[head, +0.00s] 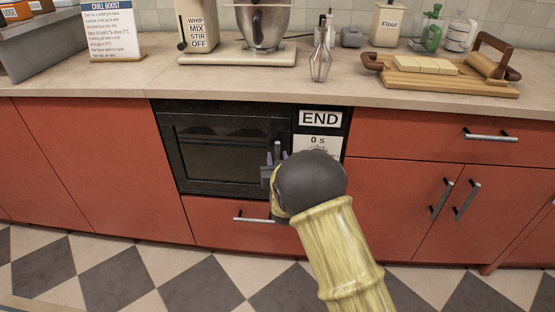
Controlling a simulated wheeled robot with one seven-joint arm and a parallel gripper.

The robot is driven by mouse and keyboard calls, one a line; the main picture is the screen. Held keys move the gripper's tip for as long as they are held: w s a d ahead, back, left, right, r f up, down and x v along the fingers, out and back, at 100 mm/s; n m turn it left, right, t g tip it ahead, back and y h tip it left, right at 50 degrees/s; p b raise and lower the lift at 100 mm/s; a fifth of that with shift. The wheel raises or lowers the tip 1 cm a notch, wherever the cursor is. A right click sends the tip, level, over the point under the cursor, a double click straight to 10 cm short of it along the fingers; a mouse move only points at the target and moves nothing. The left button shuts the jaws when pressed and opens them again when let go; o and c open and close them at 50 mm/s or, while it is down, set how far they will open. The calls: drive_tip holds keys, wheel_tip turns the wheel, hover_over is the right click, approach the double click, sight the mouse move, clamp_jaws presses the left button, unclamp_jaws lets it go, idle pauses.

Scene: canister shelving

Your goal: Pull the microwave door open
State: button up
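The black microwave (180,119) is built into the red cabinets under the counter, and its door (215,148) looks shut. A short upright piece of its metal handle (277,149) shows near the door's right edge; the lower part is hidden. My gripper (276,157) is in front of the door at that handle. Its purplish fingertips show on either side of the handle piece. My dark wrist hides most of the gripper, so I cannot tell whether the fingers touch the handle or how far apart they are.
The microwave panel (320,119) reads "END" and "0 s". A drawer with a bar handle (252,218) is below. The counter (350,83) above holds a mixer (262,25), a whisk (321,62) and a cutting board (445,79). The checkered floor (110,281) in front looks clear.

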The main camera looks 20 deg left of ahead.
drive_tip(key=shift+w+a, duration=0.15)
drive_tip(key=shift+w, duration=0.1)
clamp_jaws()
drive_tip(key=shift+s, duration=0.1)
